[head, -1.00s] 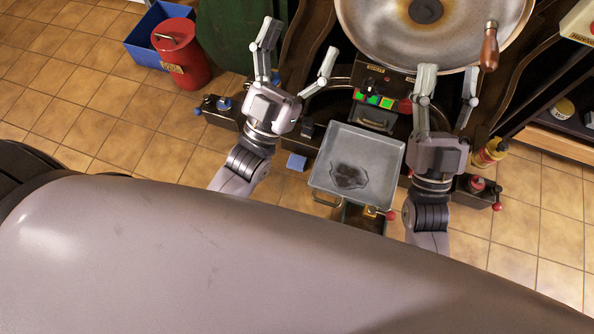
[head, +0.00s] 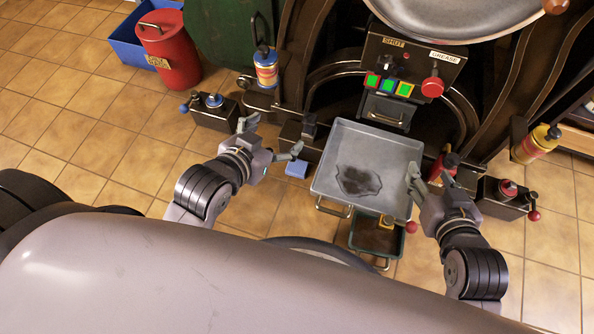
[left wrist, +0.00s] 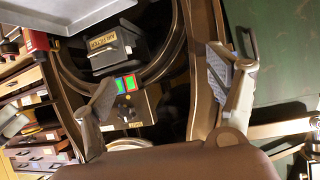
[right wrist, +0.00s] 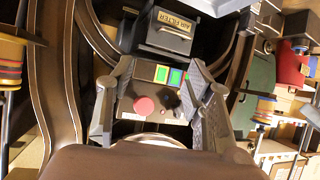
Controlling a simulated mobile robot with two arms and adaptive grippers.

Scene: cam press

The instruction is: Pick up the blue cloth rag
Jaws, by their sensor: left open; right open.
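A small blue patch (head: 297,168), which looks like the folded blue rag, lies low beside the left edge of the grey drip tray in the head view. It is too small for me to make out its cloth. My left gripper (head: 273,136) is open and empty, a little up and left of the blue patch, apart from it. My right gripper (head: 430,175) is open and empty at the tray's right edge. The open left fingers also show in the left wrist view (left wrist: 160,80), and the right ones in the right wrist view (right wrist: 150,88). I cannot find the rag in either wrist view.
The grey tray (head: 330,185) holds a dark puddle. A green-rimmed tray (head: 360,245) sits below it. The machine panel (head: 410,60) with lit buttons stands behind. A red bucket (head: 170,55) and blue bin (head: 125,40) are back left. Tiled floor is clear at left.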

